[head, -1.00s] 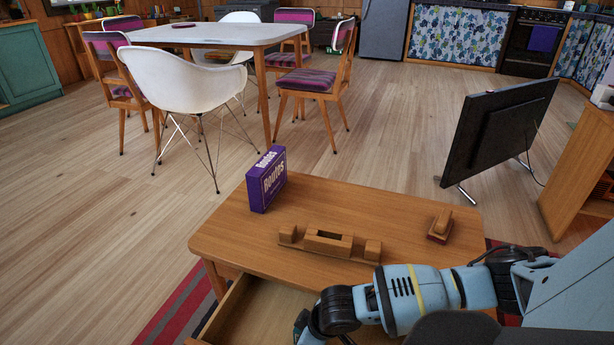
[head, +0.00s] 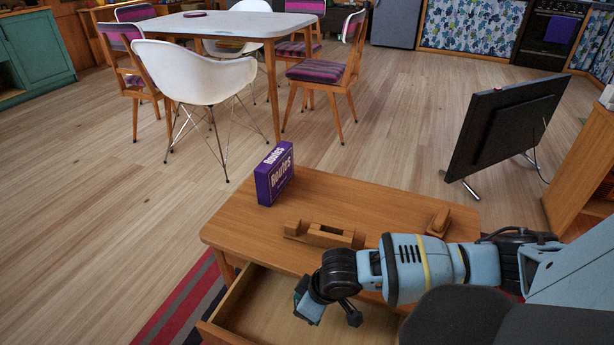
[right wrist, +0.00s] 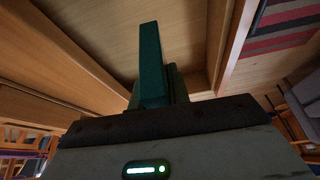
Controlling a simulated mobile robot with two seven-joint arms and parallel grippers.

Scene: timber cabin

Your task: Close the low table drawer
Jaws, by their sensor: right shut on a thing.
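The low table (head: 400,197) stands in front of me with its drawer (head: 262,305) pulled open toward me. The drawer's pale inside shows and looks empty where visible; my right arm covers part of it. My right gripper (head: 309,307) is low over the open drawer. The right wrist view shows its teal fingers (right wrist: 152,68) close together, with the pale drawer bottom (right wrist: 110,22) and a drawer wall (right wrist: 228,50) around them. My left gripper is not in view.
On the tabletop are a purple box (head: 274,174), a wooden holder (head: 322,234) and a small wooden block (head: 438,222). A black screen (head: 505,125) stands on the floor at right. A white chair (head: 195,78) and dining table (head: 215,25) are behind. Floor at left is clear.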

